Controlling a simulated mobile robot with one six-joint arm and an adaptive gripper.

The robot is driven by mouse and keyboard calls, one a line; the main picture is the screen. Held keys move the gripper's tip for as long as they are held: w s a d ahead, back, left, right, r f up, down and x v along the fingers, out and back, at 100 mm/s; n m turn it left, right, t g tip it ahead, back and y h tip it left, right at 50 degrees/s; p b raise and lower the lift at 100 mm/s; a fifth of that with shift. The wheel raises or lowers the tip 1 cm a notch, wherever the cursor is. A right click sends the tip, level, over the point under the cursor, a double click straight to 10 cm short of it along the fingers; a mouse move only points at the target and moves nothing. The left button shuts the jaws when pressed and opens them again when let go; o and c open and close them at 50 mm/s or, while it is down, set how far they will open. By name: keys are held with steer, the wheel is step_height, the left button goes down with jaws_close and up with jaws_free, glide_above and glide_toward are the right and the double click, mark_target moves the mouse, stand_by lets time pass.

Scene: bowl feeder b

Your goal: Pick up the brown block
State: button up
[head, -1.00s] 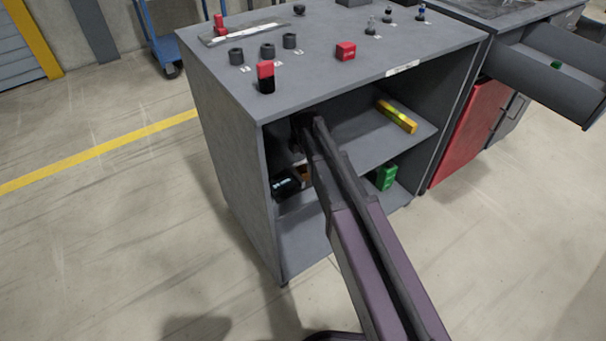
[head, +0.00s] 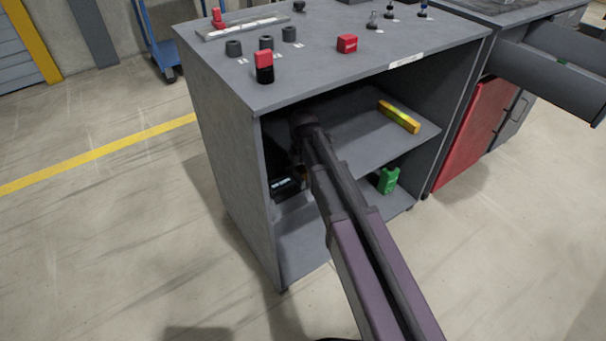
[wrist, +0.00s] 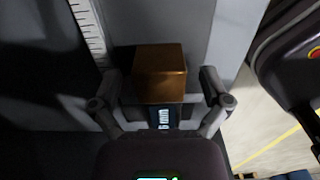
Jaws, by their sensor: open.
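The brown block (wrist: 160,72) is in the wrist view, between the two fingers of my gripper (wrist: 161,84). The fingers are open, one on each side of the block, with gaps showing. I cannot tell how far along the view direction the block lies. In the head view, my arm reaches into the open grey cabinet (head: 222,170), and its end is at the left, near the middle shelf (head: 355,128). Only a small brownish patch shows beside the arm there; the arm hides the rest.
A dark box (head: 287,187) lies at the cabinet's lower left. A yellow bar (head: 399,116) lies on the middle shelf, and a green object (head: 388,179) stands below it. The cabinet's side wall is close to the arm's end. A white ruled strip (wrist: 88,28) shows at upper left.

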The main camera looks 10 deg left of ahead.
mark_target(303, 169)
stand_by(0.3)
jaws_close()
steer(key=shift+r, duration=0.2)
step_height(303, 169, up, 10)
steer(key=p, duration=1)
steer(key=shift+f, duration=0.2)
stand_by(0.6)
